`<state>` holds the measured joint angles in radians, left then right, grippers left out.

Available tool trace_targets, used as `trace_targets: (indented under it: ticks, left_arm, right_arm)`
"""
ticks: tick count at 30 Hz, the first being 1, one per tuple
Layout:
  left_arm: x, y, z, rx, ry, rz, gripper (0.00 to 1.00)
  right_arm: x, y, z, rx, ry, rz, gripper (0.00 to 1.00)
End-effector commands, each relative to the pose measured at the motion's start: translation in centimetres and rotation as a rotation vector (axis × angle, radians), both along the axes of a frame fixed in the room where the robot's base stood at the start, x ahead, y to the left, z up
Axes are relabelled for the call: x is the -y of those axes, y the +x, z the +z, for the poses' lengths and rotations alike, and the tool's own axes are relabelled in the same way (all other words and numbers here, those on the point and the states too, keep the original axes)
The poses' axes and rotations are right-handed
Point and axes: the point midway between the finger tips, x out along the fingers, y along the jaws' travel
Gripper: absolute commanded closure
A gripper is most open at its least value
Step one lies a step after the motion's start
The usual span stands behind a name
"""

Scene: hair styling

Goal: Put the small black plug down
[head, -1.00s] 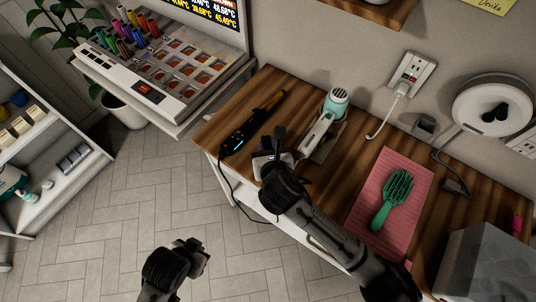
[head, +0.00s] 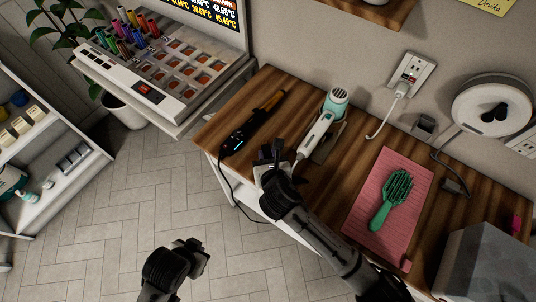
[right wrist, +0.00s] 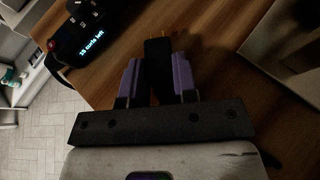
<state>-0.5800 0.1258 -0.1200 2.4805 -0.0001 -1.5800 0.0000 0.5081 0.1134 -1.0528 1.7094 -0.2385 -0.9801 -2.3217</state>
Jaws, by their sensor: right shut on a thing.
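The small black plug (right wrist: 158,66) stands between the purple-padded fingertips of my right gripper (right wrist: 157,78) in the right wrist view. My right gripper is shut on it, above the wooden table top. In the head view my right gripper (head: 276,158) is at the table's front edge, between the black styling iron (head: 252,125) and the white-and-mint hair dryer (head: 318,133). Whether the plug touches the wood is not clear. My left gripper (head: 192,254) is low over the floor, away from the table, and its fingers are too dark to read.
A pink mat (head: 371,205) with a green brush (head: 392,200) lies to the right. A wall outlet (head: 412,70) with a white plug and a small grey socket box (head: 424,126) are at the back. The wood (head: 240,100) around the iron is partly bare.

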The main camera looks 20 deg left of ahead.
Motion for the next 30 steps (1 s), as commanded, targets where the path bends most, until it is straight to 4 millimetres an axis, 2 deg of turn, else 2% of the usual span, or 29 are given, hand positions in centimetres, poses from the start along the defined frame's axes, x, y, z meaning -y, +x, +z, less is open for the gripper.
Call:
trace_targets:
  ticks: [8, 9, 16, 26, 30]
  left_arm:
    - [-0.1, 0.0, 0.0, 0.0, 0.002, -0.001, 1.0]
    - [-0.1, 0.0, 0.0, 0.0, 0.002, -0.002, 1.0]
    - [0.1, 0.0, 0.0, -0.001, -0.005, 0.004, 1.0]
    - [0.3, 0.0, -0.1, -0.001, -0.012, 0.008, 1.0]
    - [0.3, 0.0, -0.2, -0.001, -0.012, 0.008, 1.0]
  right_arm:
    - [0.2, 0.0, -1.2, -0.008, -0.008, -0.003, 0.97]
    - [0.2, 0.0, -1.2, -0.01, -0.009, -0.003, 0.71]
    - [0.3, -0.1, -1.5, -0.015, -0.012, -0.006, 0.49]
    - [0.5, 0.0, -1.7, -0.018, -0.013, -0.009, 0.48]
    - [0.5, 0.0, -1.1, -0.018, -0.01, -0.009, 0.48]
